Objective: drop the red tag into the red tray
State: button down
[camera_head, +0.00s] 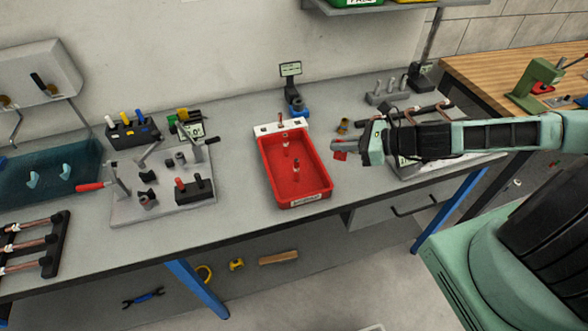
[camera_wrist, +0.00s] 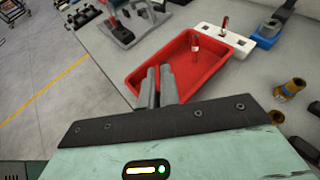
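The red tray (camera_head: 263,172) sits on the grey workbench, left of my gripper, with a white label on its front. My gripper (camera_head: 338,147) is to the right of the tray, above the bench and apart from it. The small red tag (camera_head: 340,156) shows at the fingertips and hangs just below them. In the wrist view, my gripper's fingers (camera_wrist: 159,77) are close together and point toward the red tray (camera_wrist: 128,70). I cannot make out the tag against the red tray there.
Small red-and-clear items (camera_head: 295,167) stand in the tray. A white strip (camera_head: 266,129) lies behind it, with a blue-based stand (camera_head: 297,108) further back. A brass fitting (camera_head: 342,126) is behind my gripper. A grey fixture board (camera_head: 140,208) lies left, with clear bench between.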

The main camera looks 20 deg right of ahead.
jog(key=s+a+r+n+g+y, duration=0.2)
jog(key=s+a+r+n+g, duration=0.2)
jog(key=a+r+n+g, duration=0.3)
notch_tip(320, 180, up, 5)
jog(key=shift+a+f+g+y, duration=0.15)
jog(key=shift+a+g+y, duration=0.2)
jog(key=shift+g, duration=0.25)
